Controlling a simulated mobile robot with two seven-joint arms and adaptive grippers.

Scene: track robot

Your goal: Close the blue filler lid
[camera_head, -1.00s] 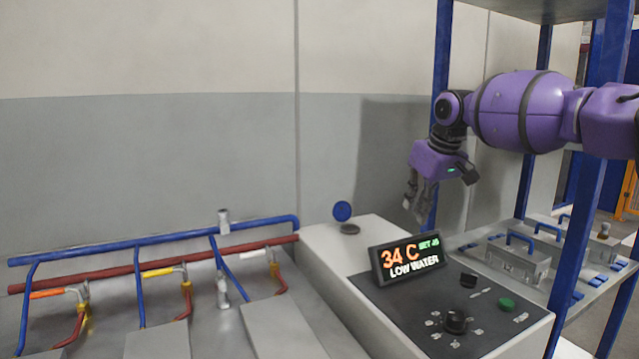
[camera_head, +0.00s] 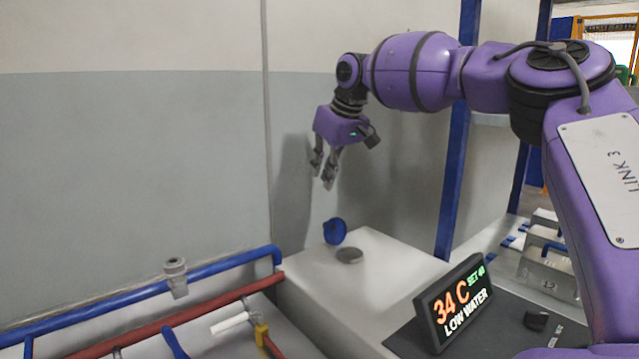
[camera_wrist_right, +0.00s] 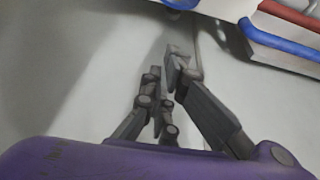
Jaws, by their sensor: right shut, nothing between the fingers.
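The blue filler lid (camera_head: 335,231) stands open, tilted up beside the round grey filler opening (camera_head: 349,255) on top of the pale machine. My right gripper (camera_head: 324,180) hangs above the lid, close to the wall, with its fingers pointing down and clear of the lid. It is shut and holds nothing. In the right wrist view its fingers (camera_wrist_right: 170,75) show against the plain surface, and a blue piece (camera_wrist_right: 182,3) at the top edge is probably the lid. My left gripper is not in view.
A display (camera_head: 455,303) reading 34 C and LOW WATER stands on the machine's dark panel. Blue (camera_head: 130,299) and red (camera_head: 190,316) pipes run at the left. A blue rack post (camera_head: 456,180) rises behind my right arm. The wall is close behind the lid.

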